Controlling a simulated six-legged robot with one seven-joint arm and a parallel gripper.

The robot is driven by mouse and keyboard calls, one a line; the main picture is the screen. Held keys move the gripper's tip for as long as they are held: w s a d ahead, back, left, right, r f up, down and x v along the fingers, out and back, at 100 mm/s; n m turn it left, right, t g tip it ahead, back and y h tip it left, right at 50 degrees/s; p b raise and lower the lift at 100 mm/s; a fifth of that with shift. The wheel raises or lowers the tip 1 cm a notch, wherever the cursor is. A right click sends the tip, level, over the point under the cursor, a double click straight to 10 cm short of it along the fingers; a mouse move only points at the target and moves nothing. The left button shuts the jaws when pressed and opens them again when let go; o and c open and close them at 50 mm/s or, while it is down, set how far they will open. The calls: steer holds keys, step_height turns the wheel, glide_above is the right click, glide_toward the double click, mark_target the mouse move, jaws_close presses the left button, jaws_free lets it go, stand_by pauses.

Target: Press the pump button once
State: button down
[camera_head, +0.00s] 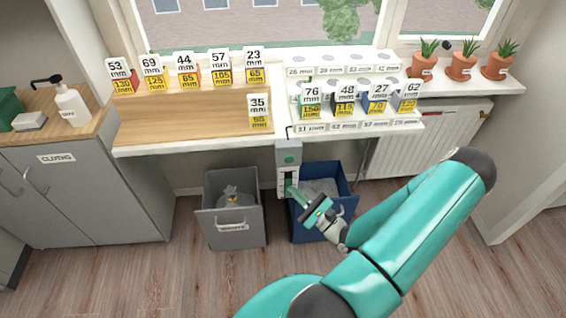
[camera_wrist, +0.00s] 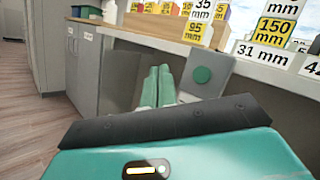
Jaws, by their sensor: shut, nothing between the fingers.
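A grey box (camera_head: 288,178) with a round green button (camera_head: 289,159) on its upper face hangs at the front edge of the desk. In the wrist view the button (camera_wrist: 202,75) shows clearly on the grey panel (camera_wrist: 218,68). My gripper (camera_head: 290,190) is shut and empty, with its tips in front of the box's lower part, below the button. In the wrist view the closed fingers (camera_wrist: 159,70) point forward, left of the button. Whether they touch the box cannot be told. A white pump bottle (camera_head: 72,106) with a dark pump head stands on the left cabinet.
A grey bin (camera_head: 232,242) and a blue bin (camera_head: 355,206) stand under the desk (camera_head: 190,116), either side of the box. Several numbered cards and small boxes stand on the desk above. A radiator (camera_head: 430,145) is to the right. Floor in front is clear.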

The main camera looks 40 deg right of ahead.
mark_target(286, 160)
steer(key=w+d, duration=0.5)
steer(key=w, duration=0.2)
steer(key=shift+d, duration=0.35)
stand_by(0.4)
steer(key=shift+w, duration=0.15)
stand_by(1.7)
steer(key=shift+w+d, duration=0.2)
steer(key=shift+d, duration=0.05)
steer(key=shift+w+d, duration=0.3)
steer(key=shift+w, duration=0.15)
stand_by(0.8)
stand_by(0.4)
steer(key=shift+s+a, duration=0.55)
steer(key=shift+s, duration=0.25)
steer(key=shift+s, duration=0.1)
